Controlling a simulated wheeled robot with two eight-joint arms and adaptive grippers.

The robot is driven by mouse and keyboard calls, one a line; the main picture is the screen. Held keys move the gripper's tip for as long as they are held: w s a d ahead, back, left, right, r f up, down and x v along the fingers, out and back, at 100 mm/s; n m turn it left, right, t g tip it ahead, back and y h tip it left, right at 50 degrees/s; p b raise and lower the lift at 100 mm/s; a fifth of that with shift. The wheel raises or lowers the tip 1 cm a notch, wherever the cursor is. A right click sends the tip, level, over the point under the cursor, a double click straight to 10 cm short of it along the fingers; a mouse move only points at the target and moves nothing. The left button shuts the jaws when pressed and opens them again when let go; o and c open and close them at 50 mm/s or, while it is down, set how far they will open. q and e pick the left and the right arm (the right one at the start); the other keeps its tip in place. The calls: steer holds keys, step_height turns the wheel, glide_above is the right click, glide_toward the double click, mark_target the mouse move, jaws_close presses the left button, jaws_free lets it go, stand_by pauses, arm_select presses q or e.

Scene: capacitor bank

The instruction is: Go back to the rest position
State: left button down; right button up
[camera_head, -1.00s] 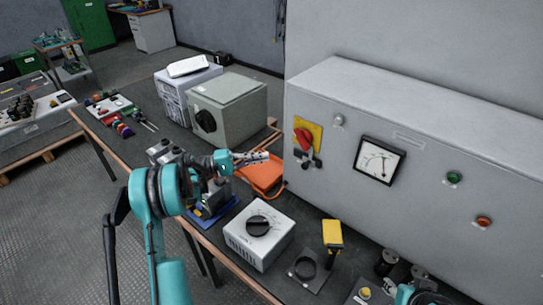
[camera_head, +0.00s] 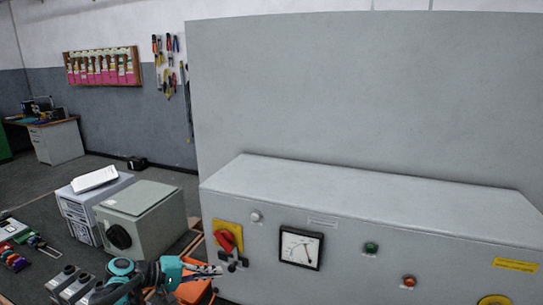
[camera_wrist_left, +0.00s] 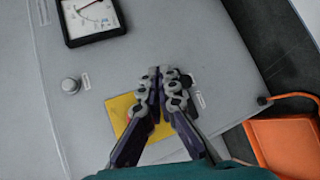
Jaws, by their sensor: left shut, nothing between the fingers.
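My left gripper (camera_head: 204,272) is at the bottom left of the head view, in front of the lower left part of the grey cabinet (camera_head: 300,185). Its fingers are shut with nothing between them. In the left wrist view the closed fingers (camera_wrist_left: 168,80) point at the cabinet front, over a yellow plate (camera_wrist_left: 125,110). The red rotary switch (camera_head: 228,236) on that plate shows in the head view, up and right of the gripper; I cannot tell the gap to the cabinet. My right gripper is not in view.
The cabinet front carries a dial meter (camera_head: 301,247), a green button (camera_head: 371,247) and a red button (camera_head: 409,281). An orange object (camera_head: 193,291) lies close behind the gripper.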

arm_select(q)
steer(key=s+f+m+y, duration=0.2)
steer(key=s+y, duration=0.4)
steer(key=s, duration=0.7)
steer(key=s+f+m+y, duration=0.3)
steer(key=s+m+y, duration=0.1)
steer(key=s, duration=0.9)
steer(key=shift+a+t+y, duration=0.15)
steer(key=shift+t+y, duration=0.15)
steer(key=shift+y, duration=0.6)
